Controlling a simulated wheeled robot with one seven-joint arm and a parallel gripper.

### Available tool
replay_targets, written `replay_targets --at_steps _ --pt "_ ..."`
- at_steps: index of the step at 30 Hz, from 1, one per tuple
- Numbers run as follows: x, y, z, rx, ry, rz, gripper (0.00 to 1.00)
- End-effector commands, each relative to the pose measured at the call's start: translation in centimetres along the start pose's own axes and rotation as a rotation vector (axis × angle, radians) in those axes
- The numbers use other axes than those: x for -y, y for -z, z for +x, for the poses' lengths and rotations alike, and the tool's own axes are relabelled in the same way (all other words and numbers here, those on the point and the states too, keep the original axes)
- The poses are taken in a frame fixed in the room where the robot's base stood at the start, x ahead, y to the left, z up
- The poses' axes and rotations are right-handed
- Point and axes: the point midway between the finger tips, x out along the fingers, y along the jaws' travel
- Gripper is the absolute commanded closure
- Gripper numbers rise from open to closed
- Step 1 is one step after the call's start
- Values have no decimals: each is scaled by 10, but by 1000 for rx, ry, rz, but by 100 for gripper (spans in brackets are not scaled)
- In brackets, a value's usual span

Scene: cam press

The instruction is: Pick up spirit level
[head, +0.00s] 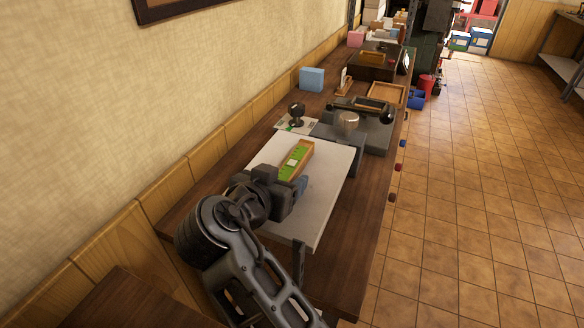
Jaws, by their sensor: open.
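The spirit level is most likely the green and orange-brown block (296,161) lying on the white board on the wooden counter. It has a pale patch near its middle. My gripper (287,189) is at the near end of this block, seen from behind. The gripper's body hides part of the near end, and the fingertips are hard to make out. I cannot tell whether the fingers touch the block or are around it.
The white board (333,180) covers much of the near counter. Beyond it stand a dark grey press (372,133) with a round metal knob and a black stamp (297,114). A blue box (312,79) stands by the wall. Free floor lies to the right.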

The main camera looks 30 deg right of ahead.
Motion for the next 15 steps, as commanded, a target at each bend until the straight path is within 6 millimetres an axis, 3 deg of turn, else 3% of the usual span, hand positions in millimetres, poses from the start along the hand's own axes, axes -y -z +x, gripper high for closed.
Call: replay_targets --at_steps 2,15 --pt "0 0 0 0 0 0 37" --pt "0 0 0 0 0 0 79"
